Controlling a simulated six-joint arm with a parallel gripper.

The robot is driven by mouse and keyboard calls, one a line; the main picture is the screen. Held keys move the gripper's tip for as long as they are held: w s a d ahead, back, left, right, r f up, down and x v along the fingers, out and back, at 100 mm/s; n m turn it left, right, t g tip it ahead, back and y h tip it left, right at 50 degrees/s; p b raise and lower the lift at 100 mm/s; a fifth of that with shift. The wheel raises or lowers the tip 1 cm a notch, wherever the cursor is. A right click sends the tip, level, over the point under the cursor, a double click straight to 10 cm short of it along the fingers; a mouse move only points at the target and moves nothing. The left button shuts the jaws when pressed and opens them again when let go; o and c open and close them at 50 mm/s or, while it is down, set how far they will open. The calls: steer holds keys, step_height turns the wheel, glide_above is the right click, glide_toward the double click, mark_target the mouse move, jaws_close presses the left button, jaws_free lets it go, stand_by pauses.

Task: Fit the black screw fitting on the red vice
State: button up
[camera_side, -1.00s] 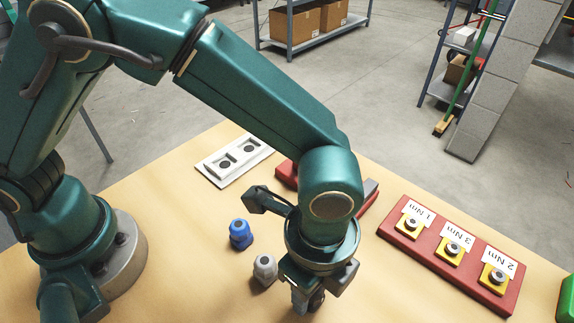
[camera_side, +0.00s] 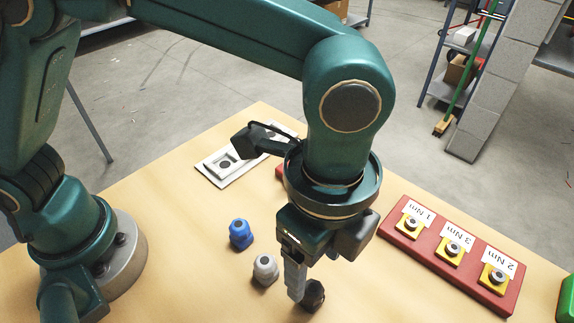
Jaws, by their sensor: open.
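The black screw fitting (camera_side: 313,296) is on the right of the row of fittings, at the front of the wooden table. My gripper (camera_side: 299,290) points down right beside it, with one finger overlapping its left edge in the picture. The jaws are open. The second finger is hard to make out, and I cannot tell whether the fingers touch the fitting. The red vice (camera_side: 279,172) is almost fully hidden behind my gripper, with only a small red part showing to its left.
A blue fitting (camera_side: 240,234) and a grey fitting (camera_side: 265,269) stand left of my gripper. A white tray (camera_side: 219,166) lies behind. A red torque block (camera_side: 451,256) with labelled stations is at the right, and a green object (camera_side: 567,298) sits at the right edge.

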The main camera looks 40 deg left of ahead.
steer(key=w+a+r+n+t+h, duration=0.1)
steer(key=w+a+r+n+t, duration=0.15)
steer(key=a+r+n, duration=0.75)
steer(key=s+a+f+n+t, duration=0.1)
steer(key=s+a+n, duration=0.1)
steer(key=a+n, duration=0.2)
steer(key=s+a+f+n+t+y, duration=0.1)
steer(key=s+a+f+n+t, duration=0.1)
steer(key=a, duration=0.7)
steer(key=shift+s+a+n, duration=0.2)
steer(key=shift+s+n, duration=0.3)
steer(key=shift+n, duration=0.5)
steer(key=shift+o, duration=0.7)
